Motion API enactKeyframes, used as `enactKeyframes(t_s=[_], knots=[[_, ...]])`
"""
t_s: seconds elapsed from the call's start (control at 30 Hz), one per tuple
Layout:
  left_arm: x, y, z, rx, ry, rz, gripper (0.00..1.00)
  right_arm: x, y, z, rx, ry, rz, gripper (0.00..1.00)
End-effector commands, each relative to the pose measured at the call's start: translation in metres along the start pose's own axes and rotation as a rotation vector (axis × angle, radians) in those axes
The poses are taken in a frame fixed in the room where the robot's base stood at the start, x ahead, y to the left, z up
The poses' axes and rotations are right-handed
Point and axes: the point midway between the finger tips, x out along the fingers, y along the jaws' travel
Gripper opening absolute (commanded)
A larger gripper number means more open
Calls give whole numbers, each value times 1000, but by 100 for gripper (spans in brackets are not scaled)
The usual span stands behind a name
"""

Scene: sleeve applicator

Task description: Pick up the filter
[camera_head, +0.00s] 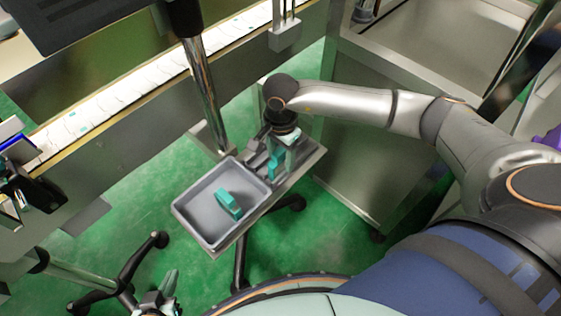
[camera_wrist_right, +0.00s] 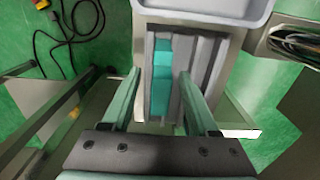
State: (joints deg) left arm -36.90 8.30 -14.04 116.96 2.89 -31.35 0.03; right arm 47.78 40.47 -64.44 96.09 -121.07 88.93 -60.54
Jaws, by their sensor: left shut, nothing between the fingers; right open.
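A teal filter-like piece (camera_wrist_right: 161,78) stands in a grey slotted holder (camera_wrist_right: 206,52) in the right wrist view. It also shows in the head view (camera_head: 274,166), beside the gripper. A second teal piece (camera_head: 229,204) lies in the grey tray (camera_head: 190,221). I cannot tell which one the task calls the filter. My right gripper (camera_head: 284,158) points down over the holder. Its open fingers (camera_wrist_right: 160,80) are on either side of the piece, with gaps, and nothing is gripped. My left gripper (camera_head: 164,290) is shut and empty at the bottom left, away from the tray.
The tray and holder share a small metal stand, with a metal pole (camera_head: 203,92) behind it. A conveyor (camera_head: 110,92) runs along the upper left. A steel cabinet (camera_head: 372,165) stands right of the stand. Green floor (camera_head: 135,195) is open left of the tray.

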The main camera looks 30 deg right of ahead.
Motion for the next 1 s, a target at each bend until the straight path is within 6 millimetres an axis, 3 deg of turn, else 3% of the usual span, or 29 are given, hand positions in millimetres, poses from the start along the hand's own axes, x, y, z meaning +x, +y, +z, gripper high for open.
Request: enactKeyframes(t_s=[0.1,0.33,0.87,1.0], knots=[[2,0,2,0,1,0,0,16,0,0,1,-1,0,60],[1,0,1,0,1,-1,0,17,0,0,0,0,-1,60],[0,-1,1,0,0,-1,0,16,-1,0,1,0,-1,0],[0,-1,1,0,0,-1,0,16,-1,0,1,0,-1,0]])
